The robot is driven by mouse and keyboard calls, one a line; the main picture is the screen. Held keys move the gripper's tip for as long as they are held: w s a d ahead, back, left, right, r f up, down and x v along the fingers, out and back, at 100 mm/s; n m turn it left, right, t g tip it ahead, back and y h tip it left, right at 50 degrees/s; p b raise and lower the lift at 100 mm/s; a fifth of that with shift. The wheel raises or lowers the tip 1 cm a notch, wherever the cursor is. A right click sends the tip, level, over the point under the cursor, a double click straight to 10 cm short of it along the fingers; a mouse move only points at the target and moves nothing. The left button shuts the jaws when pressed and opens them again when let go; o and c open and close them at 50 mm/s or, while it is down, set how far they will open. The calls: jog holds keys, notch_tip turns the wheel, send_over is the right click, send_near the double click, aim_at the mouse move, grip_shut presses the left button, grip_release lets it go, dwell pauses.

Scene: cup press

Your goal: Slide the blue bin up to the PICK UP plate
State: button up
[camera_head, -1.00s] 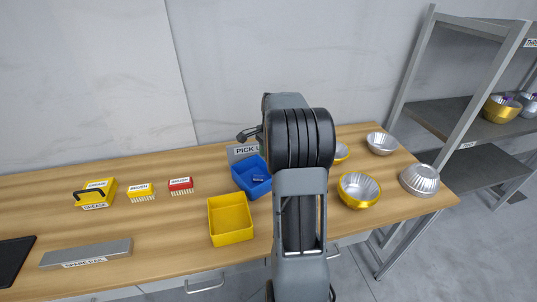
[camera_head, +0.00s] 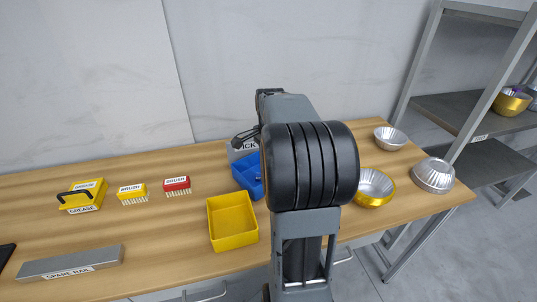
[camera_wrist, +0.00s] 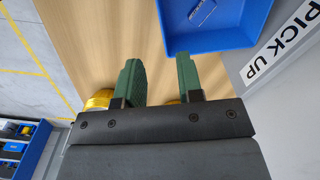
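The blue bin (camera_head: 247,178) stands on the wooden bench, in front of the grey PICK UP plate (camera_head: 239,155); my arm hides its right part. In the wrist view the bin (camera_wrist: 225,40) shows at the top, with a small labelled blue thing inside. The plate (camera_wrist: 300,85) lies to its right, close to the bin's edge. In the head view the gripper is mostly hidden behind my arm.
A yellow bin (camera_head: 232,222) stands just in front of the blue one. Metal bowls (camera_head: 433,175) and a gold bowl (camera_head: 374,187) stand right. The wall is behind.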

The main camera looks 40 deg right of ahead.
jog(key=shift+w+f, duration=0.1)
jog(key=shift+f, duration=0.05)
notch_tip(320, 180, down, 14)
jog(key=shift+r+b, duration=0.2)
jog(key=shift+b, duration=0.1)
dwell(0.4)
jog(key=shift+c, duration=0.3)
grip_shut()
